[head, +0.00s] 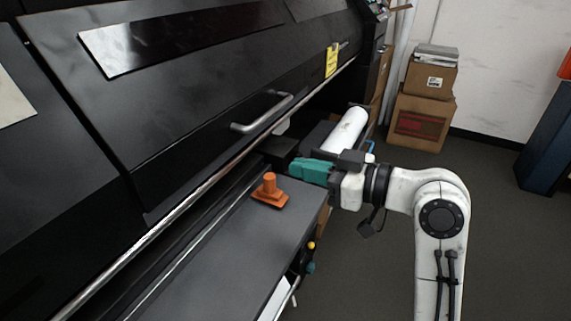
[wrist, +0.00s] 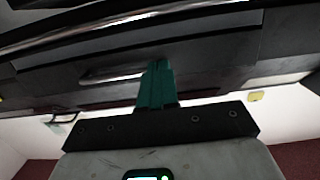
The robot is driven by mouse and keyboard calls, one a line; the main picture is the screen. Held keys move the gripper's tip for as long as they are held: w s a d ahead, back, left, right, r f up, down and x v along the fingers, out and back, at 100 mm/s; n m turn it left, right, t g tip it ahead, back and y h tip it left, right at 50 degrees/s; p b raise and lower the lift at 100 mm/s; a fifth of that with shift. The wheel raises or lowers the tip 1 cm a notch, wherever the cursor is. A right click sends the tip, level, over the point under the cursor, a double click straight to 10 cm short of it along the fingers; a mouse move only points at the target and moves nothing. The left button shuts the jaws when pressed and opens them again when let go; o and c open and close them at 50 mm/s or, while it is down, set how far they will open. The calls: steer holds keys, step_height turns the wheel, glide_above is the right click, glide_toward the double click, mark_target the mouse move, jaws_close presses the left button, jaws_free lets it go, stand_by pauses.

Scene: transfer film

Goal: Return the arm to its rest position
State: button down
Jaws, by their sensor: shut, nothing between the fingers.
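My white arm reaches in from the right in the head view, bent at a round joint. My gripper (head: 296,168) has teal fingers and points left, just beyond the corner of the grey table and close to the black machine. The fingers also show in the wrist view (wrist: 157,84), pressed together with nothing between them. Whether their tips touch the dark part beside them in the head view, I cannot tell.
A large black machine (head: 190,110) with a grey handle (head: 262,115) fills the left. An orange knobbed tool (head: 269,190) stands on the grey table (head: 215,255). A white roll (head: 348,130) lies behind my gripper.

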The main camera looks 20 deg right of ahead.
steer(key=s+d+f+m+g+h+p, duration=0.1)
steer(key=s+f+m+g+h, duration=0.3)
steer(key=f, duration=0.6)
steer(key=s+f+m+g+h, duration=0.1)
steer(key=s+f, duration=0.5)
steer(key=f, duration=0.4)
steer(key=s+d+f+m+g+h, duration=0.1)
steer(key=s+d+f+g+h, duration=0.1)
steer(key=s+f, duration=0.4)
steer(key=s+d+f+m+g+h+p, duration=0.1)
steer(key=s+f+g, duration=0.4)
steer(key=s, duration=0.9)
steer(key=shift+d+f+m+h, duration=0.5)
steer(key=shift+d+f+h, duration=0.3)
steer(key=shift+d+h, duration=0.4)
steer(key=shift+a, duration=0.1)
